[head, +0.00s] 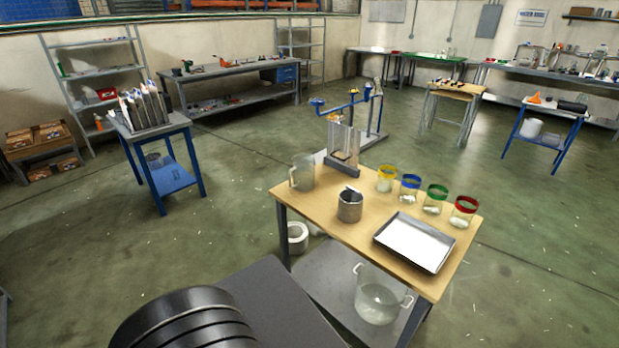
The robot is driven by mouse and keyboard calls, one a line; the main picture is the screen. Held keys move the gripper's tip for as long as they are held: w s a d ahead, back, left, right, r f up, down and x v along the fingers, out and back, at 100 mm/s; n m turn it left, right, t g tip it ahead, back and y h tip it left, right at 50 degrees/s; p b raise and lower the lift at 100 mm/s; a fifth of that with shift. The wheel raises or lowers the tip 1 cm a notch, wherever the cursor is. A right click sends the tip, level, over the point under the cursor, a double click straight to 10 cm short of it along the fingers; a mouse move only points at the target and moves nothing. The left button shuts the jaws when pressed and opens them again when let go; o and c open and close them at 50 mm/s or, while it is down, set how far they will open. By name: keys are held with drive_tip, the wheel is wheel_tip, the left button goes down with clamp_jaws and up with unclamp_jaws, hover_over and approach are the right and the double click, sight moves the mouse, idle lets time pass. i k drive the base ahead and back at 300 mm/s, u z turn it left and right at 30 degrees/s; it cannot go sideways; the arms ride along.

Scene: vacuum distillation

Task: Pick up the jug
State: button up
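A clear grey jug (303,173) stands upright at the left back corner of the wooden table (325,212). Its handle shows on its left side. A metal cup (350,207) stands in front of it and to the right, apart from it, with something sticking up from its rim. My gripper is not in view.
On the table are a metal tray (448,268) and glasses with yellow (386,180), blue, green and red (464,213) rims. A clear pot (377,302) is on the lower shelf. Floor (235,215) left is clear.

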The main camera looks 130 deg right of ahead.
sight(300, 175)
drive_tip(key=z, duration=4)
drive_tip(key=i, duration=0.4)
drive_tip(key=u, duration=0.95)
drive_tip(key=i, duration=1.7)
drive_tip(key=z, duration=0.8)
